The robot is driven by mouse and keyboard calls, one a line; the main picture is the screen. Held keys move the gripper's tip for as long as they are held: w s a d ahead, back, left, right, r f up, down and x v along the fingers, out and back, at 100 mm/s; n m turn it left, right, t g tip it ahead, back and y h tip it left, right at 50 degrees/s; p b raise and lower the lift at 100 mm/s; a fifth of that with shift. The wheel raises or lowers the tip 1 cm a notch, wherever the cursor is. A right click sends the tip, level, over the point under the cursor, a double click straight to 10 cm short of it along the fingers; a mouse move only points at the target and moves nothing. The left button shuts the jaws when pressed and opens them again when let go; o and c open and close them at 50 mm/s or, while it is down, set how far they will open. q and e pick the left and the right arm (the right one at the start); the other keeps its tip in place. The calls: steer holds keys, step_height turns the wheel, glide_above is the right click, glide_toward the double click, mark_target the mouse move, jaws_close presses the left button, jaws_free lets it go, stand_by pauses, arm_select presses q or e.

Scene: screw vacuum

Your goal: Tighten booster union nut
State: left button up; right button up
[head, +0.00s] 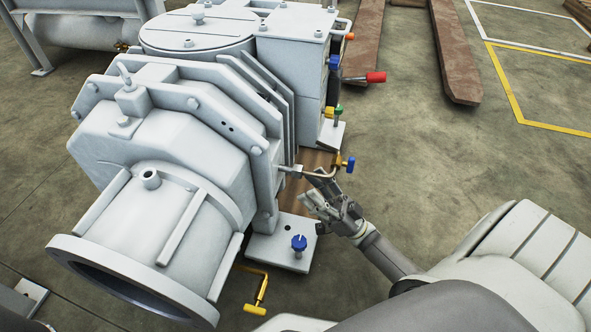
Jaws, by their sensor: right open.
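A large grey vacuum machine (165,140) fills the left and centre. A thin brass pipe (328,175) with a blue-handled valve (347,164) comes out of its right side. A small pale fitting (289,169) sits where this pipe meets the machine. It may be the union nut, but it is too small to tell. My right gripper (307,190) is open beside and just below the fitting and pipe, with its fingers pointing toward the machine. I cannot tell whether a finger touches the pipe. My left gripper is not in view.
A blue knob (299,243) stands on the machine's foot plate below my right gripper. A yellow bent pipe (262,288) sticks out near the floor. A red handle (375,77) juts out behind. Rusty beams (455,55) lie on the floor.

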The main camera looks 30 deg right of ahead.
mark_target(297, 171)
steer(key=b+x, duration=0.1)
steer(key=x, duration=0.5)
steer(key=shift+w+a+r, duration=0.1)
steer(key=shift+a+r, duration=0.05)
